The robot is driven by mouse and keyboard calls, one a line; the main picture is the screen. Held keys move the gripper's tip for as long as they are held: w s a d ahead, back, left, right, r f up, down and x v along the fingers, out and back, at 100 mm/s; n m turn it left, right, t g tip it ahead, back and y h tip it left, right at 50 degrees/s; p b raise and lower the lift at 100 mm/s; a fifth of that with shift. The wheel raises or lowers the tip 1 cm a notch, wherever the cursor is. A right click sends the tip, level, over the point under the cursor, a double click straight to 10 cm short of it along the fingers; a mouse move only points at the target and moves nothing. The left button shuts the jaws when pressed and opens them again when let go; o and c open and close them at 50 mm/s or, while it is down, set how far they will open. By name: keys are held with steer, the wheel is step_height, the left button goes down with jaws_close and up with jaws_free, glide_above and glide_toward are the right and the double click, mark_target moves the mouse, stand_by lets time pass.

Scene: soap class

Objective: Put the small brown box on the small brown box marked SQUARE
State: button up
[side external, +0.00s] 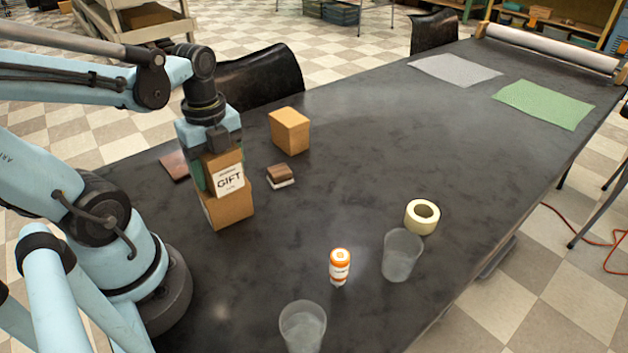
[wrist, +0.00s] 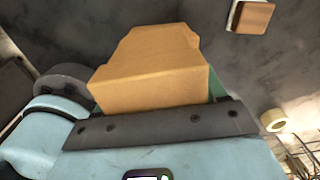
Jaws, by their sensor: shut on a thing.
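My gripper (side external: 212,178) points down at the left of the table and is shut on a small brown box (side external: 222,161) with a white GIFT label. The held box also shows close up in the wrist view (wrist: 145,85). A second brown box (side external: 232,209) stands on the table directly below it. The held box overlaps its top in the picture, and I cannot tell whether the two touch. A third brown box (side external: 290,131) stands apart, behind and to the right. No SQUARE mark is readable on any box.
A brown and white block (side external: 280,174) lies right of the lower box; it also shows in the wrist view (wrist: 252,16). A tape roll (side external: 422,216), two clear cups (side external: 402,256) and an orange-white bottle (side external: 340,267) stand further right and front. The table's middle is clear.

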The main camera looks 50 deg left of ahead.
steer(key=shift+f, duration=0.15)
steer(key=o, duration=1.1)
step_height(320, 180, up, 12)
steer(key=shift+r, duration=0.15)
stand_by(0.5)
steer(key=shift+w+d+f+n+t, duration=0.15)
steer(key=shift+w+n, duration=0.2)
steer(key=shift+n, duration=0.25)
steer(key=shift+w+f+n+t, duration=0.15)
steer(key=shift+w+n, duration=0.15)
steer(key=shift+n, duration=0.3)
steer(key=w+d+f+n+t, duration=0.6)
steer(key=w+d+n, duration=0.1)
steer(key=n, duration=0.8)
steer(key=shift+w+d+f+n+t, duration=0.3)
steer(key=shift+d, duration=0.1)
